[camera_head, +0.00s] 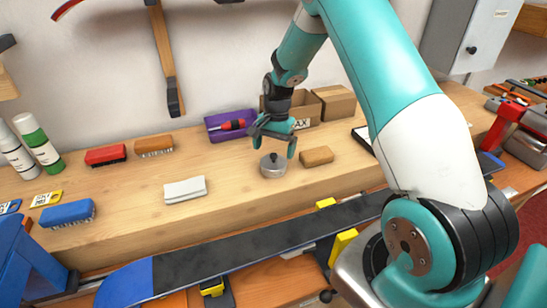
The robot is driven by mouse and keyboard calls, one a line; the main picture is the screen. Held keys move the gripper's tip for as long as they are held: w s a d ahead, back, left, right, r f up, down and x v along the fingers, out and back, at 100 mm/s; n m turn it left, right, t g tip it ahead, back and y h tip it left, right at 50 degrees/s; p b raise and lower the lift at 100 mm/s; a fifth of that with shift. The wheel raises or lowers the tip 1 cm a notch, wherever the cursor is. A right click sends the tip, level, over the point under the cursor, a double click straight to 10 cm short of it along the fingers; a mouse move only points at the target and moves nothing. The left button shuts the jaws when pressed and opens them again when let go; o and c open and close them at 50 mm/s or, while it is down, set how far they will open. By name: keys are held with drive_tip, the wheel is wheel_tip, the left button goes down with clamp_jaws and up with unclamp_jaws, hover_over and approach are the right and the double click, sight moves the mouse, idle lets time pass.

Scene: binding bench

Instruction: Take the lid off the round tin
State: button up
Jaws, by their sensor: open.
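The round tin (273,170) is a small silver metal tin standing upright on the wooden bench. Its lid (272,161) is on top and has a dark knob (273,156) in the middle. My gripper (275,151) is open and points down just above the tin, with a finger on either side of the knob's line. I cannot tell whether a finger touches the lid.
A purple tray (217,131) with a red-handled tool and cardboard boxes (338,101) stand behind.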

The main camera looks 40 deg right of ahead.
sight(274, 154)
drive_tip(key=shift+s+a+f+p, duration=0.1)
drive_tip(key=shift+f+p, duration=0.3)
drive_tip(key=shift+f, duration=1.25)
drive_tip(key=shift+c, duration=0.5)
drive_tip(key=c, duration=1.8)
